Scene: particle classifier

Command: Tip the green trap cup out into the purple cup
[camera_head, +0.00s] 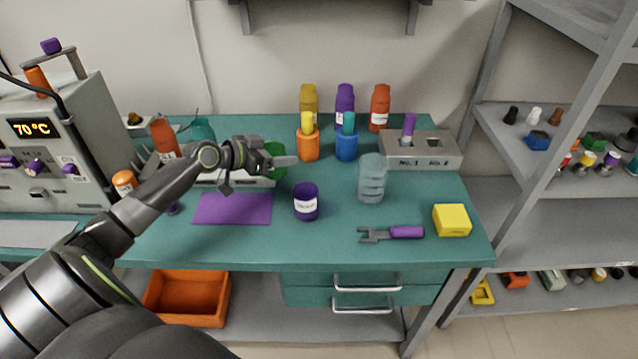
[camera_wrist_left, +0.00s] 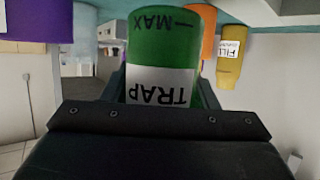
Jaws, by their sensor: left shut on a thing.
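The green trap cup (camera_head: 277,152) is at the middle-left of the teal bench, in front of a grey rack. My left gripper (camera_head: 270,161) is shut on it and hides part of it in the head view. In the left wrist view the green cup (camera_wrist_left: 163,55) fills the middle between the fingers, with its white TRAP label and a MAX mark showing. The purple cup (camera_head: 306,203) stands upright on the bench, in front and to the right of the gripper, apart from it. Its contents and those of the green cup cannot be told. My right gripper is not in view.
A purple mat (camera_head: 233,209) lies left of the purple cup. A clear beaker (camera_head: 372,178) stands to its right. An orange cup (camera_head: 308,145) and a blue cup (camera_head: 346,147) stand behind. A purple-handled tool (camera_head: 405,232) and a yellow block (camera_head: 452,220) lie at the front right.

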